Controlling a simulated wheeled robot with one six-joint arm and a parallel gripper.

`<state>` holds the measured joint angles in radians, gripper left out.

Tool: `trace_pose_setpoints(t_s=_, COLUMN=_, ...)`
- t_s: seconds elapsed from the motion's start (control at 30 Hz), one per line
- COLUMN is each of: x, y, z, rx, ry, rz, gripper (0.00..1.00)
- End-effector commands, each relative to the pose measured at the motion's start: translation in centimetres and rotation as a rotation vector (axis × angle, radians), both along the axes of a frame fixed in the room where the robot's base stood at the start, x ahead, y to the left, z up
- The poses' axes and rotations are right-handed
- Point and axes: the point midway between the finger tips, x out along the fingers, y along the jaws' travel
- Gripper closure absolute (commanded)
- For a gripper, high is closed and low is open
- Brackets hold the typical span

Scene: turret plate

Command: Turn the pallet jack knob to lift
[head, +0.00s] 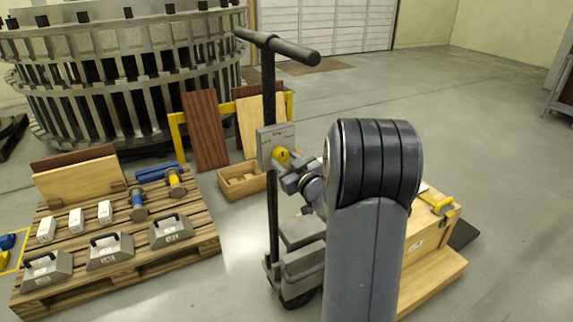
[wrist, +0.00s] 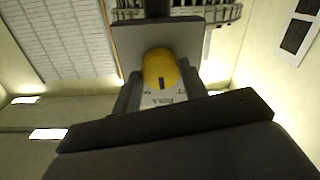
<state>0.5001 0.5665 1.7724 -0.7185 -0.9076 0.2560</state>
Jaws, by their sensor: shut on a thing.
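The pallet jack (head: 269,215) stands upright in the middle of the head view, with a dark post and a T-shaped handle (head: 280,46). A grey plate (head: 268,138) on the post carries the yellow round knob (head: 282,155). My gripper (head: 288,172) reaches the knob from the right and is shut on it. In the wrist view the knob (wrist: 160,66) sits between my dark fingers, with a black mark on its face. A white label reading "ROLL" (wrist: 163,100) shows just below it; other lettering is partly hidden by my fingers.
A wooden pallet (head: 190,242) with weights, white boxes and tools lies at the left. A large slatted metal ring structure (head: 100,65) stands behind it. A wooden crate (head: 430,240) is close at the right. Open floor lies at the far right.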

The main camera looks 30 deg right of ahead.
Motion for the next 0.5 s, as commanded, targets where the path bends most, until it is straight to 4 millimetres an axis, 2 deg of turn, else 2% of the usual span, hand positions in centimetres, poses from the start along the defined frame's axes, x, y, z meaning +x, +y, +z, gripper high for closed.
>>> trace_pose_setpoints(t_s=0.5, x=0.00, y=-0.04, z=-0.41, rx=-0.431, ry=-0.018, rz=-0.001, gripper=0.82)
